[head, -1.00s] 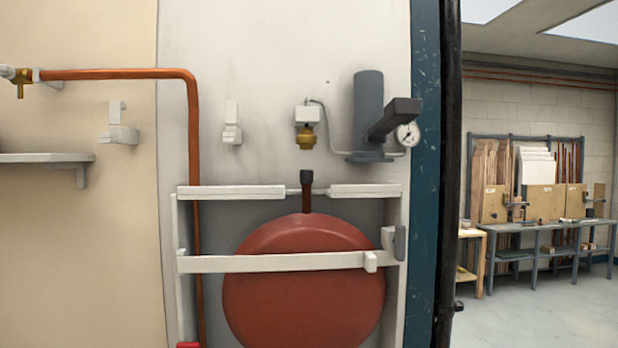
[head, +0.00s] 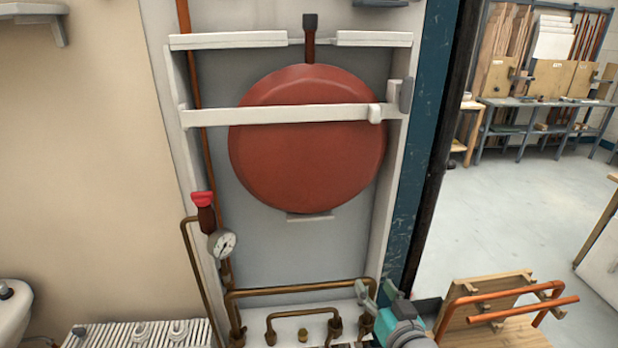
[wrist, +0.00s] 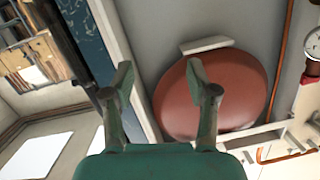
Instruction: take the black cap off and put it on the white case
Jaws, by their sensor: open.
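A black cap (head: 310,20) sits on top of the short brown neck of the round red vessel (head: 305,140), near the top edge of the head view. I cannot tell for sure which thing is the white case. My gripper (head: 377,290) is at the bottom of the head view, below and to the right of the vessel and well away from the cap. In the wrist view, my gripper (wrist: 160,75) is open, its two fingers spread with nothing between them. The cap does not show clearly in the wrist view.
A white frame bar (head: 280,115) crosses the vessel. A red-handled valve (head: 203,200) and gauge (head: 222,243) are at left. Copper pipes (head: 300,288) run below. A white ribbed radiator (head: 140,333) is at lower left. A wooden stand (head: 490,325) with copper pipe is at right.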

